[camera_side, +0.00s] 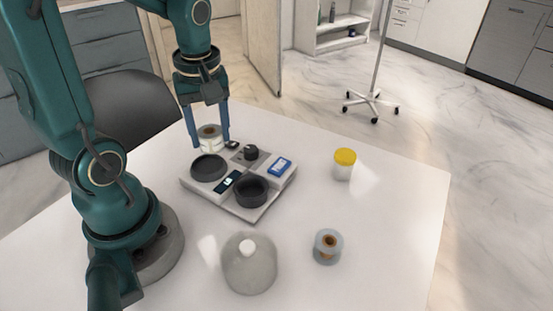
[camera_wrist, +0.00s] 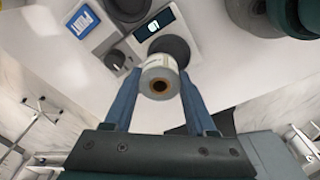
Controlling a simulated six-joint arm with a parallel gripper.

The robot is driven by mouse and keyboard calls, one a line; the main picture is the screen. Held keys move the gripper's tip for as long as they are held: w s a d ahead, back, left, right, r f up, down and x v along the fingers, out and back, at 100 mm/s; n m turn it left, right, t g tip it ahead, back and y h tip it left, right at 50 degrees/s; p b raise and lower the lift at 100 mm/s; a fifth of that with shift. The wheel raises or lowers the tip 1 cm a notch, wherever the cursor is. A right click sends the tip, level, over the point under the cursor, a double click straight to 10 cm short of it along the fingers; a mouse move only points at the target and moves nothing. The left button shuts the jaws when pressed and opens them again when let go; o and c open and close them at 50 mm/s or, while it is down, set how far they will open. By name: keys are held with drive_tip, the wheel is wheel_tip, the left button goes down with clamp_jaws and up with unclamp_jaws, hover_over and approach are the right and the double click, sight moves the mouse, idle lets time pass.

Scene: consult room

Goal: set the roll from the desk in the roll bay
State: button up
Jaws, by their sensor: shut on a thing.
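My gripper (camera_side: 209,142) is shut on a pale roll (camera_side: 210,132) with a brown core. It holds the roll upright above the back-left part of a white tray (camera_side: 223,203). In the wrist view the held roll (camera_wrist: 158,68) sits between the blue fingers (camera_wrist: 157,90), overlapping the edge of a dark round recess (camera_wrist: 172,47). The tray has two dark round recesses, one at left (camera_side: 208,167) and one at front (camera_side: 251,191); I cannot tell which is the roll bay. A second roll (camera_side: 327,246), grey with a brown core, stands on the desk at front right.
A yellow-capped jar (camera_side: 344,164) stands right of the tray. The desk's right side (camera_side: 400,220) is clear.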

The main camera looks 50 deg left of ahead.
sight(209, 168)
drive_tip(key=shift+s+a+r+n, duration=0.1)
drive_tip(key=shift+s+a+n, duration=0.25)
drive_tip(key=shift+s, duration=0.2)
drive_tip(key=shift+s+a+r, duration=0.1)
drive_tip(key=shift+a, duration=0.25)
drive_tip(key=shift+f, duration=1.95)
drive_tip(key=shift+f, duration=1)
idle(0.6)
drive_tip(key=o, duration=1.4)
drive_tip(key=shift+c, duration=1.3)
drive_tip(key=shift+r, duration=3.55)
drive_tip(key=shift+d, duration=0.1)
